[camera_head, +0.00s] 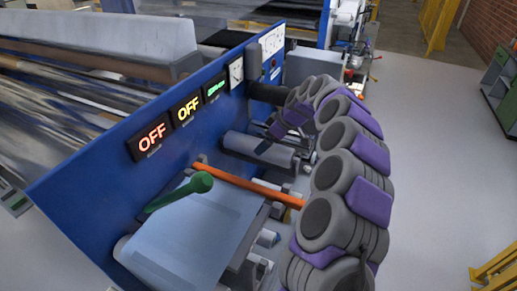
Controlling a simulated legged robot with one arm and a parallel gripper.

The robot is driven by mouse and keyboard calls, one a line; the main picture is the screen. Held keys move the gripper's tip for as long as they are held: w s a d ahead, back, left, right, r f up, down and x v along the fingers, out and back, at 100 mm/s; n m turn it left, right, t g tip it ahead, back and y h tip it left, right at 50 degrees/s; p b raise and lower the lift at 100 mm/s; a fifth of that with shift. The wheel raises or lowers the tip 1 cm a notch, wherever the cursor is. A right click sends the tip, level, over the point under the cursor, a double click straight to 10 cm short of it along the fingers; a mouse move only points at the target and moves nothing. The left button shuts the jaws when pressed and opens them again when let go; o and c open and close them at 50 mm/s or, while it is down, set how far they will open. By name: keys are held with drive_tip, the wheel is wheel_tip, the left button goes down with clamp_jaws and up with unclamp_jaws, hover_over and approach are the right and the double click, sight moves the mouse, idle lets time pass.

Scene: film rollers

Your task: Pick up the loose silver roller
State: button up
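A silver-grey roller (258,150) lies roughly level beside the blue panel, near the middle of the view. Its right end is close to the far end of my arm. I cannot tell from this view whether it is loose. My arm, with grey joints and purple pads, rises from the bottom right and curves over toward the roller. My gripper (268,138) appears to be at the arm's far end, just above the roller. It is small and partly hidden by the arm, so its fingers and any contact with the roller are unclear.
An orange bar (247,185) and a green handle (198,184) stick out nearer than the roller, above a pale blue sheet (190,235). The blue panel (95,190) carries lit "OFF" displays (150,138). Clear grey floor (440,150) lies to the right.

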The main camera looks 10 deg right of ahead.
drive_tip(key=shift+x, duration=2.8)
drive_tip(key=shift+a+r, duration=0.1)
drive_tip(key=shift+c, duration=0.5)
drive_tip(key=c, duration=1.4)
